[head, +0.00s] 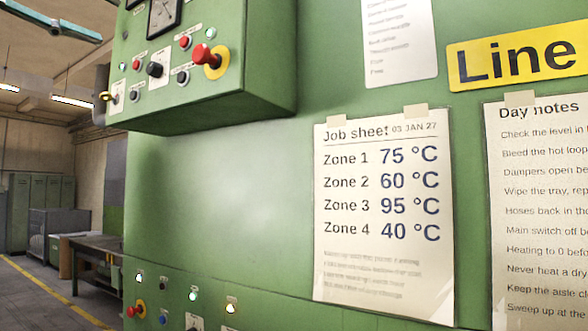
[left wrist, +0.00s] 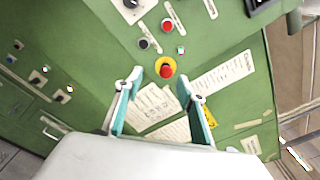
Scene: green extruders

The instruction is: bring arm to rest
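My left gripper (left wrist: 160,84) is open and empty in the left wrist view, its two teal fingers apart. It points toward the green machine (left wrist: 235,60) and touches nothing that I can see. My right gripper is in neither view.
The machine's control box (head: 200,95) juts out, with a red emergency button (head: 204,54) on a yellow base. A job sheet (head: 383,215) and day notes (head: 540,200) are taped beside it. A bench (head: 98,248) and lockers (head: 40,205) stand at left beside open floor.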

